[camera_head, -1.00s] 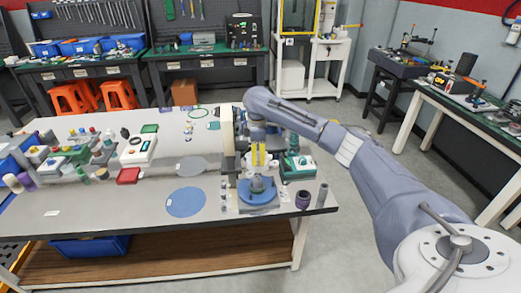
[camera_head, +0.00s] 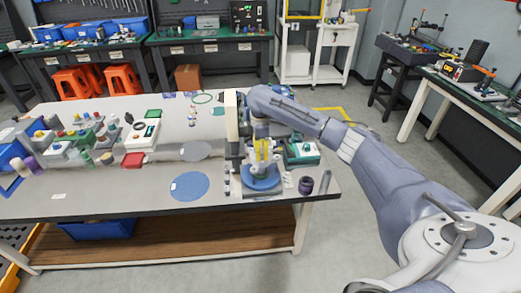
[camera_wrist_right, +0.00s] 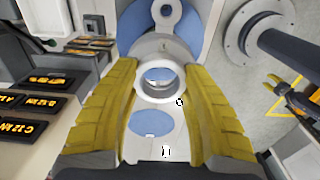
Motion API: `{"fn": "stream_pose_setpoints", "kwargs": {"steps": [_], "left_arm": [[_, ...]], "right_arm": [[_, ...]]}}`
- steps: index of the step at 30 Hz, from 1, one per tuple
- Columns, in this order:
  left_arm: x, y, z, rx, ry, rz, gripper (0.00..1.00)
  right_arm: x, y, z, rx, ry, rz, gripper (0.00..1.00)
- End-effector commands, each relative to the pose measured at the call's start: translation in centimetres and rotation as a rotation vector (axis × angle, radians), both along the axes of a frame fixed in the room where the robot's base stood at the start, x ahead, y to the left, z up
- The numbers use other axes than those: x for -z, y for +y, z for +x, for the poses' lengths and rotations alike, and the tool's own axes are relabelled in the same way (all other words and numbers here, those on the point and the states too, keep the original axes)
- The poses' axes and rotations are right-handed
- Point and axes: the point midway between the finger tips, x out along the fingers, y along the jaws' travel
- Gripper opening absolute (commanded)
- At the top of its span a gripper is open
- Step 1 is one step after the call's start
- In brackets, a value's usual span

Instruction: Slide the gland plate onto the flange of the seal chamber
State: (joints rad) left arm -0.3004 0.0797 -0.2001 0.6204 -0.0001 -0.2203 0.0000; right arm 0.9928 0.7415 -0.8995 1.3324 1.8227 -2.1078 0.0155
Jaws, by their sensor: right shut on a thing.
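My right gripper (camera_head: 262,148) points down over a blue round base (camera_head: 262,184) near the table's right end. In the right wrist view its yellow fingers (camera_wrist_right: 160,105) flank a pale grey ringed part (camera_wrist_right: 155,82) with a round bore, which looks like the gland plate. The fingers are shut on it. Under it lie pale and blue surfaces, probably the seal chamber and its base. The flange is largely hidden, and I cannot tell whether the plate touches it. My left gripper is not in view.
A tall beige column (camera_head: 231,118) stands just left of the gripper. A green and white box (camera_head: 302,153) and a dark cup (camera_head: 306,186) are to the right. A blue disc (camera_head: 189,187) and a grey disc (camera_head: 195,151) lie on the table at left.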

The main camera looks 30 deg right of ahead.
Motion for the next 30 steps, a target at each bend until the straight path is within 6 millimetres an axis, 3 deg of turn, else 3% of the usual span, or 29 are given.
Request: {"fn": "stream_pose_setpoints", "kwargs": {"steps": [19,30], "left_arm": [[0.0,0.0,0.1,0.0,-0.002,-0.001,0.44],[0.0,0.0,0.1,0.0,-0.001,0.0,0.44]], "right_arm": [[0.1,0.0,0.0,0.001,-0.002,0.001,0.0],[1.6,0.0,0.1,0.001,-0.002,0.001,0.0]]}}
